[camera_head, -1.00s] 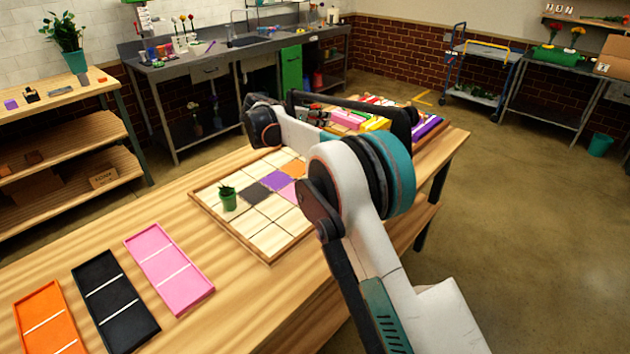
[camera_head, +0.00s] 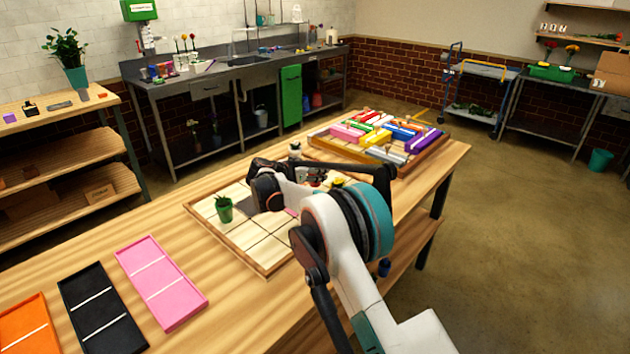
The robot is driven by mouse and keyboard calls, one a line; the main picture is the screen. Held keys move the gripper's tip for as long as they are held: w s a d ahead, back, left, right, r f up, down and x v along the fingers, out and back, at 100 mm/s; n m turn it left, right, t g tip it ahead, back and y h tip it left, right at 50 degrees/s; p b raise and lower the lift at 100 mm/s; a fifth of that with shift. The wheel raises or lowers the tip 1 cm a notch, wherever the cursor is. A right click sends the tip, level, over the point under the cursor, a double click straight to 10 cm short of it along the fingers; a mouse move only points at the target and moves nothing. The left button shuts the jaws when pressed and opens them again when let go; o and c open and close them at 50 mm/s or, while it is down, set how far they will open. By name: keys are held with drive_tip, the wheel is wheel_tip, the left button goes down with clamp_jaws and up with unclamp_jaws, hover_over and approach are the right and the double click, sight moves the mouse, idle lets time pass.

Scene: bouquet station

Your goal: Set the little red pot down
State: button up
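My arm reaches over the tiled wooden board (camera_head: 262,246) on the long table. My gripper (camera_head: 316,177) is mostly hidden behind my arm links, above the far right part of the board. I cannot tell whether its fingers are open or shut. Small reddish and dark bits show by the gripper, but I cannot make out a red pot. A small green pot (camera_head: 224,212) with a plant stands upright on the left part of the board, apart from my gripper. A dark grey square shows near it; my arm covers most squares to the right.
A tray of coloured blocks (camera_head: 425,155) sits at the table's far end. Pink (camera_head: 162,290), black (camera_head: 98,310) and orange (camera_head: 24,326) divided trays lie at the near left. Bare wood lies between them and the board.

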drive_tip(key=shift+f+b, duration=0.3)
drive_tip(key=shift+f, duration=1.05)
drive_tip(key=shift+f, duration=0.15)
drive_tip(key=o, duration=1.3)
drive_tip(key=shift+s+a+r, duration=0.3)
drive_tip(key=p+v, duration=0.3)
drive_tip(key=v, duration=0.8)
drive_tip(key=shift+r, duration=0.1)
drive_tip(key=shift+d, duration=0.1)
